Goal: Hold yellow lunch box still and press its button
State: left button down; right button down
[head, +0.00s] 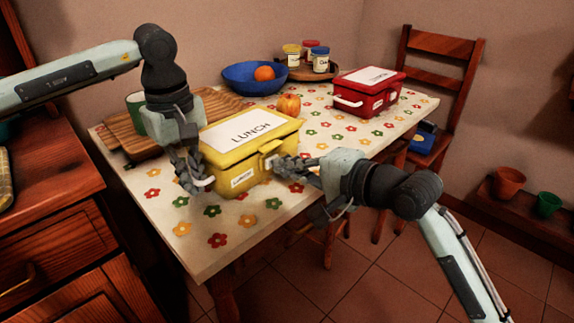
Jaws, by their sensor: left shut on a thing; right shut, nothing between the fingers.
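A latch (269,147) sits on the front face below the lid. My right gripper (279,165) is shut and empty, with its fingertips close to the front face near the latch. Whether the fingertips touch the box I cannot tell. The button itself is hard to make out behind the fingers.
A red lunch box (381,85) stands at the table's back right. The table's front left area is clear.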

jog(key=shift+w+a, duration=0.65)
jog(key=shift+w, duration=0.05)
pick_arm(q)
jog(key=shift+d, duration=0.1)
pick_arm(e)
jog(key=shift+s, duration=0.1)
jog(key=shift+s+d, duration=0.1)
jog(key=shift+d, duration=0.05)
jog(key=v, duration=1.3)
jog(key=shift+s+d+f, duration=0.25)
jog(key=shift+s+f, duration=0.05)
